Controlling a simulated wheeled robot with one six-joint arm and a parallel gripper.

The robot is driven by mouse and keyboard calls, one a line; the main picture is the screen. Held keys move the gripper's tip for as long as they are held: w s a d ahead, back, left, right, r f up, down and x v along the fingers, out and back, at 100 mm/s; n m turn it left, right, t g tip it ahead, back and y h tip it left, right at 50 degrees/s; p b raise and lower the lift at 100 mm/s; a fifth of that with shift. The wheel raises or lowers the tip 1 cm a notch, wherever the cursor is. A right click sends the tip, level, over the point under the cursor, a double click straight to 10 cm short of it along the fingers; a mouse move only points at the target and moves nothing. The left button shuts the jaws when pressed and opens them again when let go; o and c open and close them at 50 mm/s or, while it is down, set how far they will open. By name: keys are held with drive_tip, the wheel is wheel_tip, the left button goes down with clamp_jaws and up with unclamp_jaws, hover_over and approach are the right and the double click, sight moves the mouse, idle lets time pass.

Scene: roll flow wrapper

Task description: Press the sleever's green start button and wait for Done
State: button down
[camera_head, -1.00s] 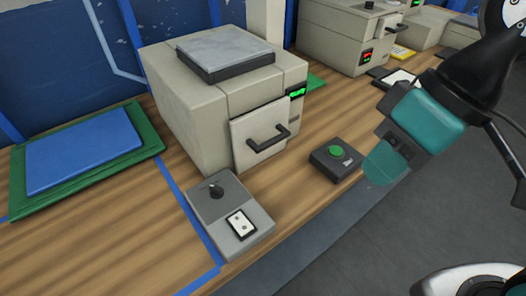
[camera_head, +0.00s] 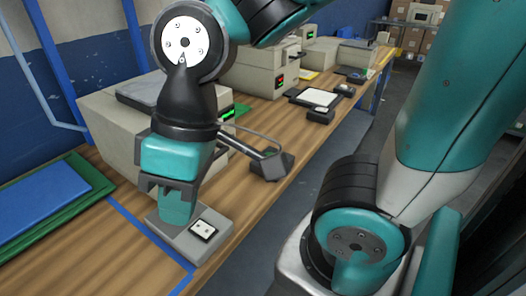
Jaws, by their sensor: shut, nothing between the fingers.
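The beige machine (camera_head: 110,135) stands at the left, mostly behind my arm, with a lit green display (camera_head: 226,113). A dark button box (camera_head: 272,166) sits on the bench to its right. Its green button is not clearly visible, with a dark bar across the view there. My gripper (camera_head: 177,215) points down, shut and empty, in front of the machine. Its tip overlaps the grey control box (camera_head: 190,246) in view, hiding the knob. I cannot tell whether it touches. The white switch plate (camera_head: 203,230) beside it is visible.
A blue board (camera_head: 40,205) lies on a green mat (camera_head: 97,182) at the left. Another beige machine (camera_head: 262,68) with a red and green display stands further back. A white pad (camera_head: 316,97) lies beyond the button box.

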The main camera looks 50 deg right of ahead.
drive_tip(key=w+d+f+m+t+h+p, duration=0.1)
drive_tip(key=w+d+f+m+h+p, duration=0.2)
drive_tip(key=w+d, duration=1.5)
drive_tip(key=s+d+f+m, duration=0.1)
drive_tip(key=d+f, duration=0.1)
drive_tip(key=d, duration=0.8)
drive_tip(key=s+d+f+m+g+h, duration=0.1)
drive_tip(key=s+d+f+m, duration=0.1)
drive_tip(key=d, duration=0.8)
drive_tip(key=shift+d+f, duration=0.1)
drive_tip(key=shift+f, duration=0.1)
wheel_tip(320, 180, down, 14)
drive_tip(key=shift+r+p, duration=0.1)
drive_tip(key=shift+p, duration=0.8)
